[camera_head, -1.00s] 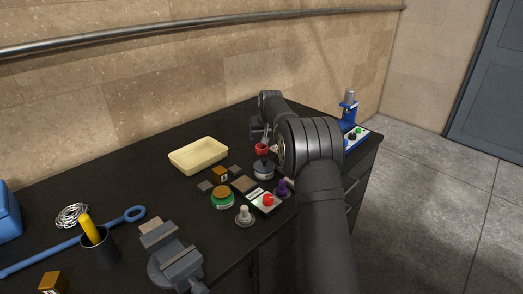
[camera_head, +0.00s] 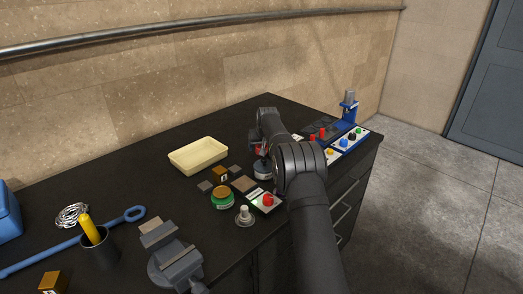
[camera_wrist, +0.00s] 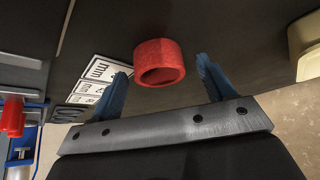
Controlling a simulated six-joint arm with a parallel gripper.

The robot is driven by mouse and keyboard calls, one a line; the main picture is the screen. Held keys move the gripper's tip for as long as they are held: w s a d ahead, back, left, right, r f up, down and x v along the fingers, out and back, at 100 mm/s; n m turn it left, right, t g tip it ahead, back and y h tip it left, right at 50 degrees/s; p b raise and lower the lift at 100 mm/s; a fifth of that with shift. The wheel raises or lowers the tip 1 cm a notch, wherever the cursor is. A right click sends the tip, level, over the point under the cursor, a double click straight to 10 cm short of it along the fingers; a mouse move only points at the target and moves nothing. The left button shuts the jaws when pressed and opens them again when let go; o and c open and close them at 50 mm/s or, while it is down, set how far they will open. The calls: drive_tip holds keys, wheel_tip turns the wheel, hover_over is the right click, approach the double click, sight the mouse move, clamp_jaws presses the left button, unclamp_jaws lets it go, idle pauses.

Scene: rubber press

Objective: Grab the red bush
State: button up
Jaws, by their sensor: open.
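The red bush (camera_wrist: 159,62) is a short hollow red ring in the wrist view. It appears on the dark worktop, just beyond and between the tips of my gripper (camera_wrist: 162,68). The two blue fingers are apart, one on each side of the bush in the picture, with nothing held. I cannot tell whether either finger touches it. In the head view a small patch of red shows beside the end of my arm, and my arm hides most of the gripper there.
A cream tray (camera_head: 198,155) stands to the left of my arm. A blue press (camera_head: 348,108) and a button panel (camera_head: 345,142) are on the right. A green-and-amber pot (camera_head: 222,198), a red-button box (camera_head: 266,201) and a vise (camera_head: 174,262) stand nearer. White labels (camera_wrist: 98,70) lie beside the bush.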

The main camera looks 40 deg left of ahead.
drive_tip(key=shift+c, duration=0.2)
drive_tip(key=c, duration=1)
